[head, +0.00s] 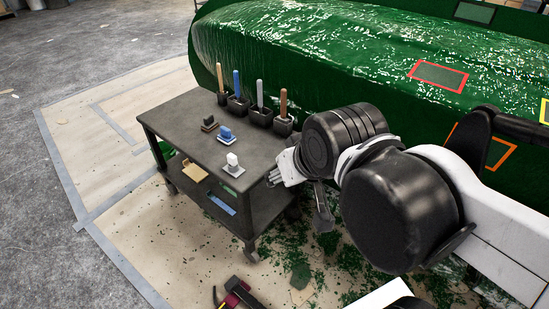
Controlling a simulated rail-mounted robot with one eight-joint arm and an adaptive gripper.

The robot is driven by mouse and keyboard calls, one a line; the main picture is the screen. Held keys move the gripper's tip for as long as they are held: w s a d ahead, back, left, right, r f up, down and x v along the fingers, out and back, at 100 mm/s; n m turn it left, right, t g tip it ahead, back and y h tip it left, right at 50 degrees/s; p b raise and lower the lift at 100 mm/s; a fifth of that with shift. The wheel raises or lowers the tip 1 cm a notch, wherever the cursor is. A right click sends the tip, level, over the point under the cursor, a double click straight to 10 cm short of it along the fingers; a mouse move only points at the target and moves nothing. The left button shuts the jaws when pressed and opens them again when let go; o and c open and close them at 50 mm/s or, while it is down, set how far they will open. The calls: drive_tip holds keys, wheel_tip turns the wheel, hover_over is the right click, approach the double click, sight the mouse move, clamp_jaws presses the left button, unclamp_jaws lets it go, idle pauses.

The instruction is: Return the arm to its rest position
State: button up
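My arm reaches in from the right, with its large black joints and white links in front of the green hull mould (300,40). My gripper (274,178) is at the right edge of the dark tool cart (175,122), pointing left and down. It looks small and is partly covered by the wrist, so I cannot tell whether it is open or shut. I see nothing clearly held in it. A dark paddle-shaped part (323,210) hangs below the wrist; I cannot tell what it belongs to.
On the cart, several upright handles, one blue (237,83), stand in black holders near the mould. A dark block (208,124), a blue block (225,134) and a white block (232,162) sit nearer. Green scraps (300,255) litter the floor; open floor lies left.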

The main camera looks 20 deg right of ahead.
wheel_tip(320, 180, up, 10)
drive_tip(key=p, duration=1)
